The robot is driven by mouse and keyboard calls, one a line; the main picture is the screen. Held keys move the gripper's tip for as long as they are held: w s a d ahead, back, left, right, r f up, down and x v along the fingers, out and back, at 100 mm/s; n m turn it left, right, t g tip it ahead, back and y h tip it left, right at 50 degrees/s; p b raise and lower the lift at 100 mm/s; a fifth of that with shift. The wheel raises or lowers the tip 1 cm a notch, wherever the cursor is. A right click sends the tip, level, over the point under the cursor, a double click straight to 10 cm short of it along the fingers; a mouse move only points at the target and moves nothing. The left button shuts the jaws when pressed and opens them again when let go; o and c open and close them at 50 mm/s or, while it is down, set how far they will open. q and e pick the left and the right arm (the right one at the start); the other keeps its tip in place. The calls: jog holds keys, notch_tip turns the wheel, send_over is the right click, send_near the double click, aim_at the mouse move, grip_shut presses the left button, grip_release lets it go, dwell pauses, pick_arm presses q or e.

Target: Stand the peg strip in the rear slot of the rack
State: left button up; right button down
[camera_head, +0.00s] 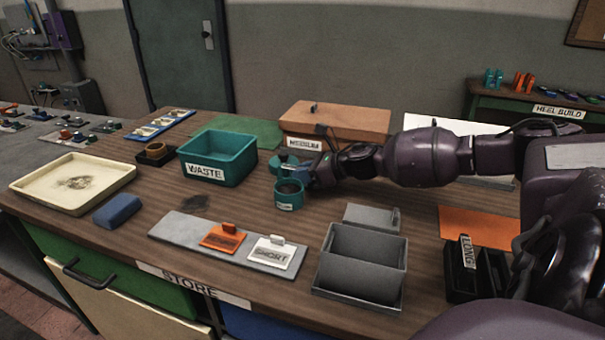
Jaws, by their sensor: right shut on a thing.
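My right gripper (303,173) reaches in from the right. It is shut, seemingly on a small teal lid-like piece (285,160) just above and behind an open teal cup (289,199); the exact grip is too small to tell. A low black rack (462,291) stands at the front right, partly hidden by my arm. A card marked LONG (467,252) stands upright in it. A grey two-part holder (360,268) is left of the rack. I cannot tell for sure which thing is the peg strip. My left gripper is not in view.
A grey plate (185,233) holds an orange tag (221,238) and a white tag (271,252). The teal WASTE bin (215,160), a cream tray (72,184) and a blue block (117,211) are left. A brown box (335,122) stands behind. An orange mat (478,227) lies right.

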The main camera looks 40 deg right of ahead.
jog(key=shift+f, duration=0.15)
jog(key=c, duration=1.1)
grip_release()
jog(key=shift+o, duration=0.2)
